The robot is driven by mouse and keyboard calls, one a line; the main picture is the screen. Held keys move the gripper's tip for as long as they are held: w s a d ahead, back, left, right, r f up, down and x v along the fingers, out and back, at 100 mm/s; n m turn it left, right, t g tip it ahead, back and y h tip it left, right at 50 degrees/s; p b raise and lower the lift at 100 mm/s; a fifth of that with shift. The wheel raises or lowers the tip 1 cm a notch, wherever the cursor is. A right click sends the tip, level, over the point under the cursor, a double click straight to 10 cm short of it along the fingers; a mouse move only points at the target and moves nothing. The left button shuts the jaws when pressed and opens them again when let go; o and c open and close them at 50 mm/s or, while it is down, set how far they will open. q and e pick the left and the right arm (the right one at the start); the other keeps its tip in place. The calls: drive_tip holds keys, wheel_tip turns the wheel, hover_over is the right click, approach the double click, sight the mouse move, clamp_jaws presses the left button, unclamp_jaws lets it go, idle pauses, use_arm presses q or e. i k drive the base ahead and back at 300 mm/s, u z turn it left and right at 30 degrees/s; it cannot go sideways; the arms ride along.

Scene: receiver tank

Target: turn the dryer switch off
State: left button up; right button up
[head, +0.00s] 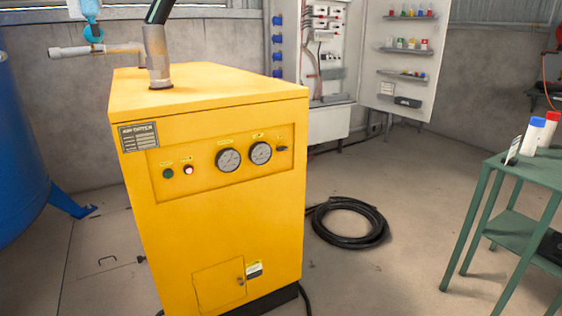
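The yellow air dryer (215,210) stands left of centre in the head view, with its control panel facing me. On the panel are a dark green button (168,174), a lit whitish-red button or lamp (188,170), two round gauges (228,159) and a small black switch (282,149) at the far right. The switch is too small to read its position. Neither of my grippers is in view.
A blue tank (20,150) stands at the left. A coiled black hose (350,222) lies on the floor right of the dryer. A green table (535,170) with bottles is at the right. An open wall cabinet (405,65) is behind.

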sight(280, 146)
drive_tip(key=u, duration=0.55)
drive_tip(key=i, duration=0.85)
drive_tip(key=u, duration=0.3)
